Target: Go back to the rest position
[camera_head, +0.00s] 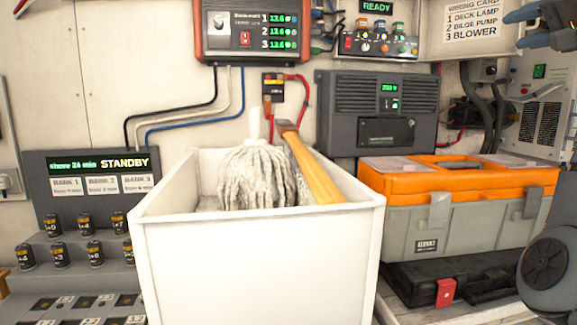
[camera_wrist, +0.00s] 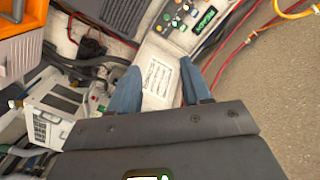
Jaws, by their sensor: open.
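My gripper (camera_wrist: 160,72) shows in the wrist view with its two blue fingers apart and nothing between them. Behind the gap lies a white label panel (camera_wrist: 160,82) with printed lines. In the head view part of my gripper (camera_head: 530,14) shows at the top right corner, beside the wiring card (camera_head: 470,22) and in front of the wall. Its rest is cut off by the picture edge.
A white bin (camera_head: 258,260) holds a mop head (camera_head: 257,178) and a wooden handle (camera_head: 318,175). An orange and grey toolbox (camera_head: 450,225) stands right of it on a black case (camera_head: 410,285). Left is a battery rack (camera_head: 85,220). Cables and panels line the wall.

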